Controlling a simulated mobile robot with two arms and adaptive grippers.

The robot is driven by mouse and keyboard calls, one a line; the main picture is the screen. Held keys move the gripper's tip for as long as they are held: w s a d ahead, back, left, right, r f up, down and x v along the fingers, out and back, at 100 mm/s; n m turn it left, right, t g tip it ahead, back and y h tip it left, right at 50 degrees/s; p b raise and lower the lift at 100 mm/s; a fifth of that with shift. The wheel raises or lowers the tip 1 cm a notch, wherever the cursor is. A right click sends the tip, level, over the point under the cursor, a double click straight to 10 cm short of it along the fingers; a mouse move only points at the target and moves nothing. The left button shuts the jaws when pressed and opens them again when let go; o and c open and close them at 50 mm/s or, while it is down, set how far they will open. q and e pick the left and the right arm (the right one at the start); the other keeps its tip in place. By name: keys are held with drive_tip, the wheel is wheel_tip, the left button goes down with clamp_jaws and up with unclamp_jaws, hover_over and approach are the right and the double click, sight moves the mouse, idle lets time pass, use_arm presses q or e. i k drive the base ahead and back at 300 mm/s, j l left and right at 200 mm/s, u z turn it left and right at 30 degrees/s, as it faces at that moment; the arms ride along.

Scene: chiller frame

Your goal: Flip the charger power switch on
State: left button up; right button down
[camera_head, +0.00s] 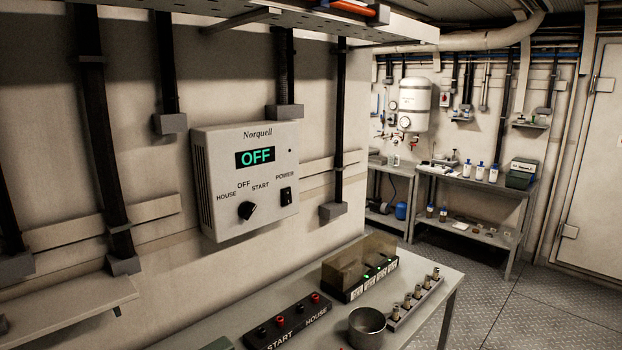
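The charger (222,170) is a pale box labelled Norquell, fixed to the wall left of centre in the head view. Its display (255,157) reads OFF in green letters. The black power switch (286,195) is at the lower right of its front, under the word POWER; I cannot tell its rocker position. A black selector knob (246,210) is to its left, among the labels HOUSE, OFF and START. Neither of my grippers shows in this view.
Below the charger, a grey bench (436,292) holds a terminal block (287,322) marked START and HOUSE, a metal cup (367,327), a clear-covered box (357,267) and a rack of small fittings (416,304). A shelf (70,308) juts out at lower left. Floor is clear at right.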

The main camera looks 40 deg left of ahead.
sight(286, 196)
drive_tip(key=u, duration=1.65)
